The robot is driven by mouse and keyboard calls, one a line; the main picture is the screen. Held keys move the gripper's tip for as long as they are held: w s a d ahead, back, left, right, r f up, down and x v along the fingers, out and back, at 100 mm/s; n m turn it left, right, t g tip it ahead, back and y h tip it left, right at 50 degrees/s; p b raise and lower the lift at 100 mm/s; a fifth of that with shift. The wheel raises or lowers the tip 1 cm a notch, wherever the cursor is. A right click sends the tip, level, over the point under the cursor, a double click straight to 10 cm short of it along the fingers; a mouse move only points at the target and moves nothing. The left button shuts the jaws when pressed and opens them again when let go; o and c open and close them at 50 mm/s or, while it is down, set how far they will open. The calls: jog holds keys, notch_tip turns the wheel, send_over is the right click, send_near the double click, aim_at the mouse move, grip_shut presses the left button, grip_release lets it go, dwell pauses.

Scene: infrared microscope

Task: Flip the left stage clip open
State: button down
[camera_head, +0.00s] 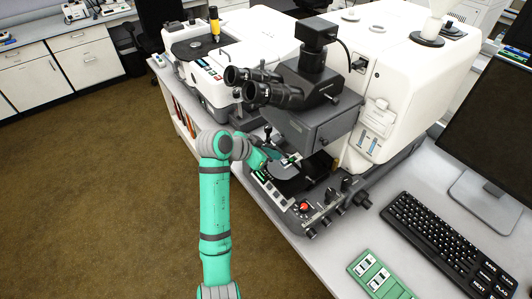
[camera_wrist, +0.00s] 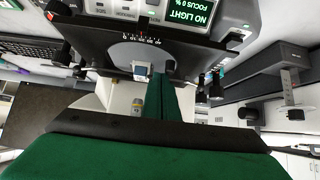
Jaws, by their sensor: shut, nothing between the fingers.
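The infrared microscope (camera_head: 318,125) stands on the bench. Its dark stage (camera_head: 290,181) has a round grey centre plate, which also shows in the wrist view (camera_wrist: 130,53). My green gripper (camera_head: 273,154) is at the near left side of the stage, below the eyepieces. In the wrist view its fingers (camera_wrist: 163,80) are together with nothing between them, their tips over or close to the stage edge. A small pale block (camera_wrist: 144,70) lies just left of the tips. I cannot tell whether it is the left stage clip, or whether the fingers touch it.
The eyepieces (camera_head: 262,86) and dark head overhang the stage. A front panel has a red button (camera_head: 304,206) and several knobs. A lit display (camera_wrist: 195,14) reads NO LIGHT. A keyboard (camera_head: 440,238) and green slide tray (camera_head: 378,277) lie to the right. Open floor is at left.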

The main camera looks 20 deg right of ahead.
jog(key=shift+w+d+f, duration=0.3)
jog(key=shift+d+f, duration=0.1)
jog(key=shift+f, duration=0.05)
